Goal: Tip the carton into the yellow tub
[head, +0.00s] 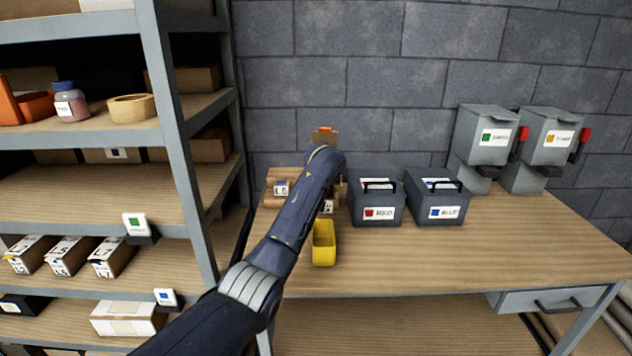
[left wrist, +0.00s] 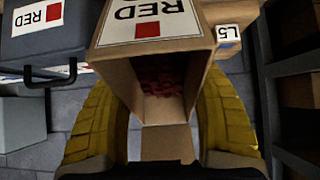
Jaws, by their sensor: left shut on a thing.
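The carton (left wrist: 118,62) is brown, with a white RED label and a red square. In the left wrist view its open end faces the camera, and small dark red pieces (left wrist: 158,75) lie inside. The yellow fingers of my left gripper (left wrist: 160,100) are shut on it from both sides. In the head view my left forearm and wrist hide most of the gripper and carton. The yellow tub (head: 323,250) stands on the bench, just right of my forearm and nearer than the gripper; it looks empty. My right gripper is not in view.
Dark bins marked RED (head: 377,203) and BLUE (head: 436,198) stand right of the tub. A box labelled L5 or L6 (head: 272,199) is left of my wrist. Two grey dispensers (head: 486,140) stand at the back right. The shelf post (head: 180,140) is left; the bench's right front is clear.

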